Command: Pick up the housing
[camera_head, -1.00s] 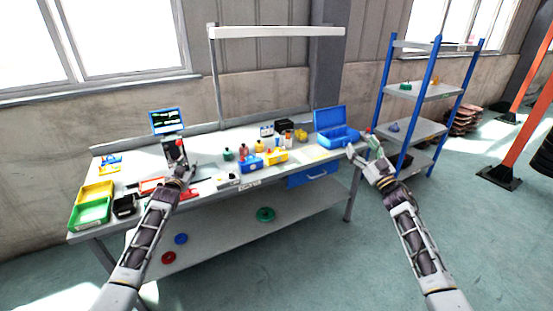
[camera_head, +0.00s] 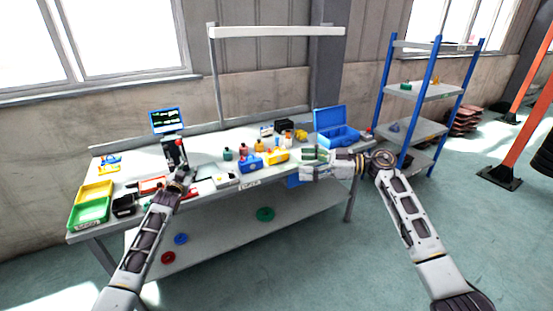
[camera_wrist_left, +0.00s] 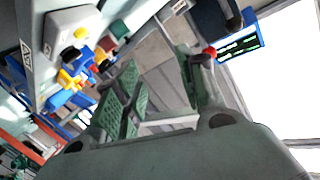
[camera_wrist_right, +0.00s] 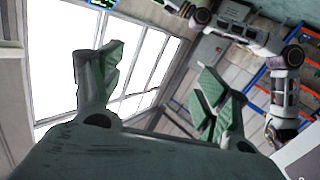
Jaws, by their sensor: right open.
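A blue part (camera_head: 250,163) and a yellow part (camera_head: 276,156) lie side by side near the front edge of the workbench, right of its middle. I cannot tell for certain which part is the housing. My right gripper (camera_head: 308,165) is to the right of the yellow part, pointing left, apart from it. Its two green-padded fingers are spread and empty in the right wrist view (camera_wrist_right: 155,90). My left gripper (camera_head: 184,176) is over the left half of the bench. Its fingers are apart with nothing between them in the left wrist view (camera_wrist_left: 160,88).
The workbench (camera_head: 215,168) also carries a small screen (camera_head: 166,121), yellow and green bins (camera_head: 90,209), several small bottles and an open blue box (camera_head: 337,134). A blue-framed shelf (camera_head: 418,128) stands at right. A green round part (camera_head: 265,214) lies on the lower shelf.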

